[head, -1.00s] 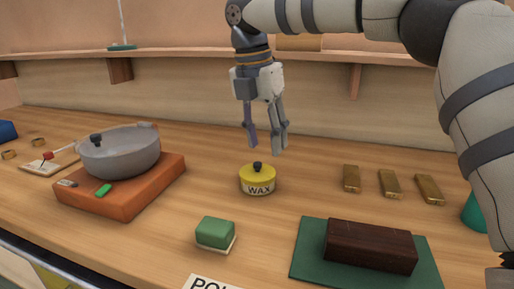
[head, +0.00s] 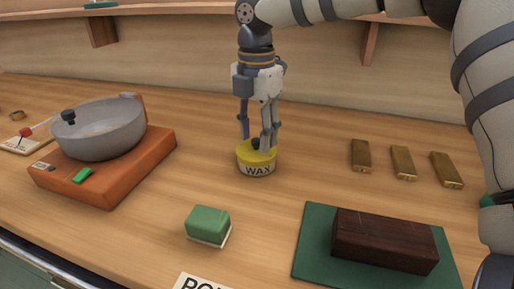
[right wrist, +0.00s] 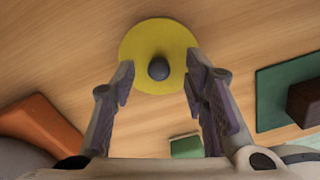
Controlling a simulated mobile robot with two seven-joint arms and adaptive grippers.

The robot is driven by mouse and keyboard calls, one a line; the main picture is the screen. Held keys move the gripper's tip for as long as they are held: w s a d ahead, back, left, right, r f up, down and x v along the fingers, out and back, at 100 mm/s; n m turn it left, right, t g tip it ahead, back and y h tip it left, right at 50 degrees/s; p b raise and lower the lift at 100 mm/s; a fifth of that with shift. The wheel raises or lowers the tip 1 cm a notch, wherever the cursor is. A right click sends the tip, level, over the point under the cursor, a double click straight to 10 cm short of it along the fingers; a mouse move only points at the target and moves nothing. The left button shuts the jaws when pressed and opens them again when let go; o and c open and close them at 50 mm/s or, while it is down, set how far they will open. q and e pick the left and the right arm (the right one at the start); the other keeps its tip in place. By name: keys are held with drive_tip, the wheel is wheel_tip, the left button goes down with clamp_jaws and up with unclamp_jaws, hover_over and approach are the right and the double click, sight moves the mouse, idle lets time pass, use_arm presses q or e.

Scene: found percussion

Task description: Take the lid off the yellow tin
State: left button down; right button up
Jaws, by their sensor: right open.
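The yellow tin (head: 257,165) stands upright on the workbench and bears a WAX label. Its yellow lid with a dark round knob is on it; the lid (right wrist: 150,45) and knob (right wrist: 159,68) also show in the right wrist view. My right gripper (head: 257,143) points down right over the lid, its fingers spread on either side of the knob. In the right wrist view my right gripper (right wrist: 158,78) is open, with a gap on both sides of the knob. Whether the fingertips touch the lid I cannot tell. My left gripper is not in view.
A grey pan (head: 100,128) sits on an orange block (head: 120,178) at left. A green-topped block (head: 208,224) is in front of the tin. A dark brown block (head: 385,238) lies on a green mat (head: 310,262). Several brass bars (head: 403,163) lie at right.

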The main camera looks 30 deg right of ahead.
drive_tip(key=shift+f, duration=0.4)
drive_tip(key=shift+w, duration=0.1)
clamp_jaws()
drive_tip(key=shift+r, duration=0.1)
